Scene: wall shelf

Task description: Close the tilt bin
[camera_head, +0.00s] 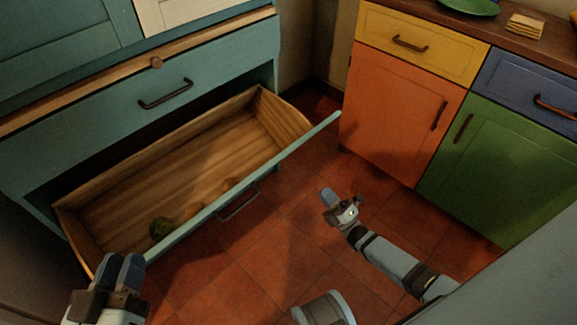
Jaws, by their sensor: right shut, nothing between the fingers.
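The tilt bin (215,155) is a wooden box with a teal front panel, tipped open at the bottom of the teal cabinet. Its dark handle (238,204) is on the outer side of the front.
A closed drawer (165,93) is above the bin. An orange cabinet door (400,115) and a green one (500,165) stand to the right, both closed. A green plate (468,6) is on the counter. The red tiled floor (265,255) in front of the bin is clear.

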